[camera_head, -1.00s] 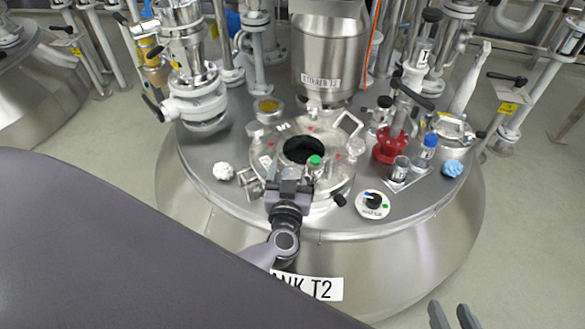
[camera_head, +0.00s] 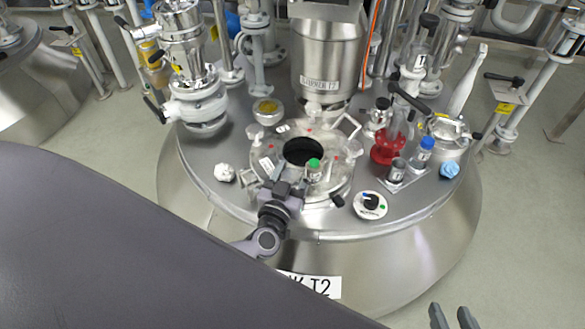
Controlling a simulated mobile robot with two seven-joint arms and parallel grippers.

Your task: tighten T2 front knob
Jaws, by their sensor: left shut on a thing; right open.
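The T2 tank (camera_head: 390,250) has a round manway lid (camera_head: 335,185) on its top, with a dark round opening in the middle. My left gripper (camera_head: 286,184) is at the front edge of this lid, shut on the front knob, which its fingers almost wholly hide. Other pale knobs sit at the lid's left back (camera_head: 255,131) and right (camera_head: 355,150). My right gripper (camera_head: 455,318) is open and empty at the bottom edge, low and right of the tank; only its fingertips show.
A green-capped vial (camera_head: 314,170) stands just right of my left gripper. Pipes and a vessel (camera_head: 328,60) rise behind.

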